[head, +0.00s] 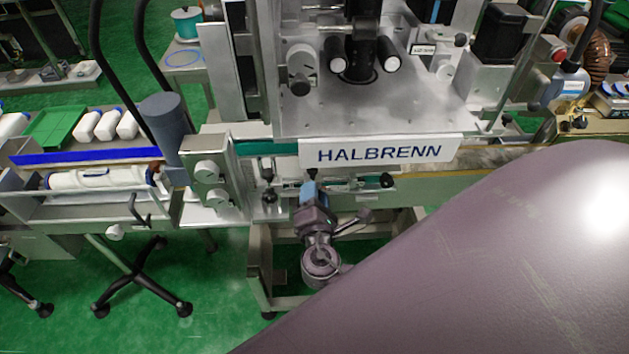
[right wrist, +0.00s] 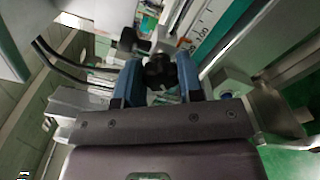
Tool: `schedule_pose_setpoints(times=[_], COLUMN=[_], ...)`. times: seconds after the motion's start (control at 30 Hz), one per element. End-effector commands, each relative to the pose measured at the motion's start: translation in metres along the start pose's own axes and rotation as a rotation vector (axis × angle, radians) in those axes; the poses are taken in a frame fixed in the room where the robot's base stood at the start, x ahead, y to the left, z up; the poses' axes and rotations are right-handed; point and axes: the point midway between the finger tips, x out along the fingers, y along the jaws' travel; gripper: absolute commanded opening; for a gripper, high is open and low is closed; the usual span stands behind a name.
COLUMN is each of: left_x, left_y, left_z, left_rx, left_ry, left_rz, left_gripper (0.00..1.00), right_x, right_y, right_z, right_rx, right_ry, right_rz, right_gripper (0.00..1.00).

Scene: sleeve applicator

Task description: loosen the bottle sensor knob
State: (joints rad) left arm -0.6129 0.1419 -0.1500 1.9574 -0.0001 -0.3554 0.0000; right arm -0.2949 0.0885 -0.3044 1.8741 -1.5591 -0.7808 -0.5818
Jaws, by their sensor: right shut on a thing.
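My right gripper (head: 309,188) reaches up to the front rail of the machine, below the HALBRENN sign. In the right wrist view my right gripper (right wrist: 160,80) has its two blue fingers on either side of a black lobed knob (right wrist: 159,71) and is shut on it. This appears to be the bottle sensor knob. My left gripper is not in view.
Black knobs sit on the rail at left (head: 268,175) and right (head: 387,181) of my gripper. The HALBRENN sign (head: 380,152) hangs above. A grey cylinder (head: 165,125) stands at left. My own arm covers the lower right.

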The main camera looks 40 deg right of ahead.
Motion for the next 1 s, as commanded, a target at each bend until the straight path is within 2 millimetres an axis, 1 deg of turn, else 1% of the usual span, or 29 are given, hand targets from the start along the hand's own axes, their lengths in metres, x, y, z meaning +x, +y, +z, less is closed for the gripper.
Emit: schedule_pose_setpoints(times=[0.27,0.7,0.73,0.87,1.0], left_x=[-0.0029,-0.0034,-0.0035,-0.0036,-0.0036], left_y=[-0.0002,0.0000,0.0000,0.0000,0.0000], left_z=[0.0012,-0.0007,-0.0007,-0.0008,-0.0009], left_rx=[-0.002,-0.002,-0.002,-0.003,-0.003], left_ry=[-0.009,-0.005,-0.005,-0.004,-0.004], left_rz=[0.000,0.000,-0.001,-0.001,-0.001], left_gripper=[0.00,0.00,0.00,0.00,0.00], right_x=[-0.0004,-0.0005,-0.0005,-0.0004,-0.0002], right_y=[-0.0001,-0.0005,-0.0005,-0.0004,-0.0002], right_z=[-0.0009,-0.0011,-0.0011,-0.0009,-0.0006], right_rx=[-0.065,-0.071,-0.071,-0.071,-0.071], right_ry=[0.002,0.002,0.002,0.002,0.001], right_rz=[0.000,-0.001,-0.001,-0.001,0.000], right_gripper=[0.11,0.11,0.39,0.59,0.60])
